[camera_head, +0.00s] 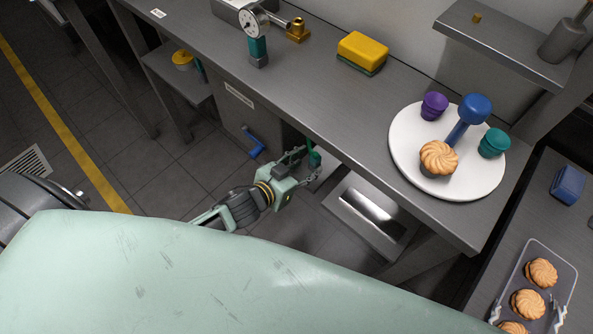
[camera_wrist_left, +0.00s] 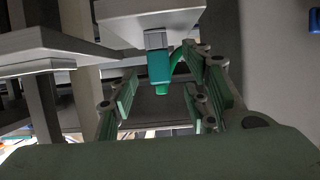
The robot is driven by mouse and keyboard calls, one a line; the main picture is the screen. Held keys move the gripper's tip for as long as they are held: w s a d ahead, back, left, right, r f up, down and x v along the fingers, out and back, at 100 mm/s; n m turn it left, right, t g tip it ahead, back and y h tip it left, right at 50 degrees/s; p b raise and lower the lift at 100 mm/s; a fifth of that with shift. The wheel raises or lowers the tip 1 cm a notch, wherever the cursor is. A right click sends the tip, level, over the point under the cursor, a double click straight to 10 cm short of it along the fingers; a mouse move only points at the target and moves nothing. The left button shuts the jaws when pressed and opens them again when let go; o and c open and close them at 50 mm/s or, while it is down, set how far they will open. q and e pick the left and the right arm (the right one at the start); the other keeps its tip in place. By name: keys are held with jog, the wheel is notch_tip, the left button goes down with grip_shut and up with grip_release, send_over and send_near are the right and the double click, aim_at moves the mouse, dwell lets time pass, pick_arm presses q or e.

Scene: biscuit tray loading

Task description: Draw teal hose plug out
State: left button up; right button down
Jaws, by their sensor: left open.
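The teal hose plug (camera_head: 314,157) shows below the counter's front edge in the head view. In the left wrist view the teal plug (camera_wrist_left: 160,68) points down from a grey collar under a grey slab, with a bright green curved piece beside it on the right. My left gripper (camera_head: 306,166) is open in front of the counter, its fingertips close to the plug. In the left wrist view my left gripper's fingers (camera_wrist_left: 162,100) stand apart on both sides below the plug; I cannot tell whether they touch it. My right gripper is not in view.
A blue crank handle (camera_head: 253,143) sticks out under the counter. A pastry tray (camera_head: 567,285) stands lower right.

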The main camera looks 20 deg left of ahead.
pick_arm(q)
jog(key=shift+x, duration=1.3)
jog(key=shift+s, duration=0.1)
jog(key=shift+c, duration=0.6)
grip_shut()
